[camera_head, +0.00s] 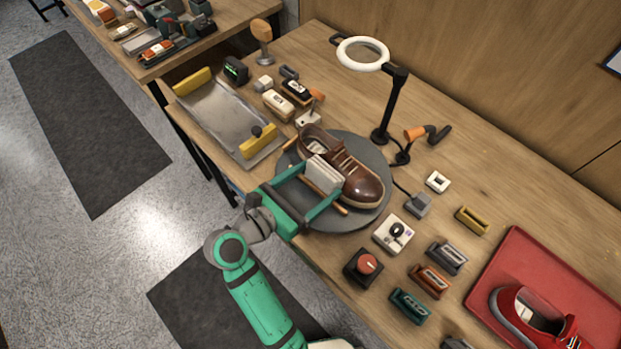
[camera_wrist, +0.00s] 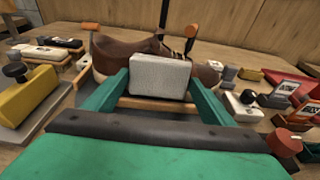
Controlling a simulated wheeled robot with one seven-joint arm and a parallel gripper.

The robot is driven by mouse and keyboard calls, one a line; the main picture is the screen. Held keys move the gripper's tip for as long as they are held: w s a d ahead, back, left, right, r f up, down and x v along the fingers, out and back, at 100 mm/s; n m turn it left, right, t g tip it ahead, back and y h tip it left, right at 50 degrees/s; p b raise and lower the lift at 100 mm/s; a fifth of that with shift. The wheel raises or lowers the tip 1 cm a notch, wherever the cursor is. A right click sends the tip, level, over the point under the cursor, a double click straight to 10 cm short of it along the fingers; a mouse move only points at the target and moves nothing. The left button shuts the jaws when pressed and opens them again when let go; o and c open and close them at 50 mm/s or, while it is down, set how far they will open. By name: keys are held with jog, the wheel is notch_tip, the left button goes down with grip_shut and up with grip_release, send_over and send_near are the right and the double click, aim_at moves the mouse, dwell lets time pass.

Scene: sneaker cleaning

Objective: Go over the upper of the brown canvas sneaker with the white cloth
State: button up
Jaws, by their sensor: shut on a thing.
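The brown sneaker (camera_head: 345,172) stands upright on a round grey turntable (camera_head: 368,218), its toe toward the lower right in the head view. In the wrist view the brown sneaker (camera_wrist: 112,50) is just beyond the fingertips, partly hidden by the cloth. My gripper (camera_head: 322,178) is at the near side of the shoe. Its green fingers are shut on the white cloth (camera_head: 321,174), a folded pad. The white cloth (camera_wrist: 160,75) faces me between the fingertips in the wrist view. Whether it touches the upper is hard to tell.
A ring lamp (camera_head: 363,54) stands behind the turntable. A metal tray with yellow blocks (camera_head: 215,105) lies to the left. A red tray (camera_head: 508,250) with a red shoe (camera_head: 530,318) is at the right. Several small devices crowd the space between, including a red-knobbed box (camera_head: 364,266).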

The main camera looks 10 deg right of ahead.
aim_at(330, 189)
jog(key=shift+s+d, duration=0.6)
jog(key=shift+s, duration=0.2)
jog(key=shift+s+d, duration=0.55)
jog(key=shift+s, duration=0.2)
jog(key=shift+w, duration=0.1)
jog(key=shift+w+a, duration=1.25)
jog(key=shift+w, duration=0.3)
jog(key=shift+w+a+f, duration=0.1)
jog(key=shift+w+a, duration=0.6)
jog(key=shift+w, duration=0.4)
jog(key=shift+w+a+r, duration=0.1)
jog(key=shift+w+a, duration=0.55)
jog(key=shift+w, duration=0.45)
jog(key=shift+w+a+f, duration=0.1)
jog(key=shift+w+a, duration=0.6)
jog(key=shift+w, duration=0.4)
jog(key=shift+v, duration=3.05)
